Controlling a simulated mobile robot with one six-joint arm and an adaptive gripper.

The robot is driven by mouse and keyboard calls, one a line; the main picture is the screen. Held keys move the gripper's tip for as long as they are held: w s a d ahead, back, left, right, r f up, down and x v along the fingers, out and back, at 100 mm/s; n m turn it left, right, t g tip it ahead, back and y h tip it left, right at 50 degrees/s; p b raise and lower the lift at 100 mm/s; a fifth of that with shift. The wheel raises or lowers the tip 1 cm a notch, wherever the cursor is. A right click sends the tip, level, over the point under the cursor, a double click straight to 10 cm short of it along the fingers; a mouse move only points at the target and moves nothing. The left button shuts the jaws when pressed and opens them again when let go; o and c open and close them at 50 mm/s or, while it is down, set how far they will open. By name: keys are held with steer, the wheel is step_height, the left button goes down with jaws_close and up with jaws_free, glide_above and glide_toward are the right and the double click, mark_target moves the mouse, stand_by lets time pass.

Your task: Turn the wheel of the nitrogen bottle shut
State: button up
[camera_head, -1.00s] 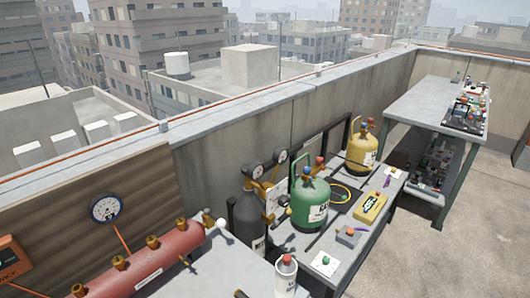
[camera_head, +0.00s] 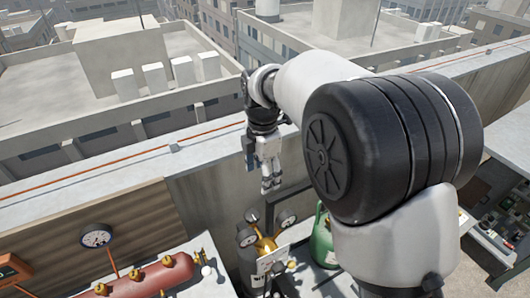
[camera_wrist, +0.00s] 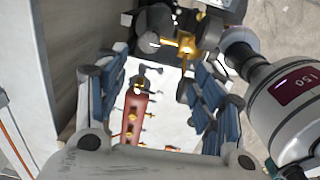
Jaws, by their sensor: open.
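The nitrogen bottle appears to be the dark grey cylinder (camera_head: 246,264) by the parapet in the head view, with brass fittings (camera_head: 266,245) and gauges at its top. A small dark round piece (camera_head: 252,216) there may be its wheel; I cannot tell for sure. My gripper (camera_head: 270,187) points down in front of the parapet, above and slightly right of the bottle top, touching nothing. In the wrist view my gripper (camera_wrist: 154,76) has its fingers spread and empty. A brass fitting (camera_wrist: 186,42) with dark round parts lies beyond them, near the top.
The red manifold (camera_head: 150,278) with brass valves lies left of the bottle. The parapet (camera_head: 215,205) runs behind. A second bench (camera_head: 500,215) stands far right. Free air surrounds my gripper.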

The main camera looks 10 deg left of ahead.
mark_target(252, 214)
steer(key=a+f+n, duration=0.1)
steer(key=f, duration=0.5)
steer(key=a+f+n, duration=0.1)
steer(key=f, duration=0.6)
steer(key=a+f+n+b, duration=0.1)
steer(key=f, duration=0.5)
steer(key=shift+w+a+f, duration=0.15)
steer(key=shift+w+a, duration=0.15)
steer(key=shift+w, duration=0.1)
steer(key=shift+c, duration=0.3)
steer(key=c, duration=1)
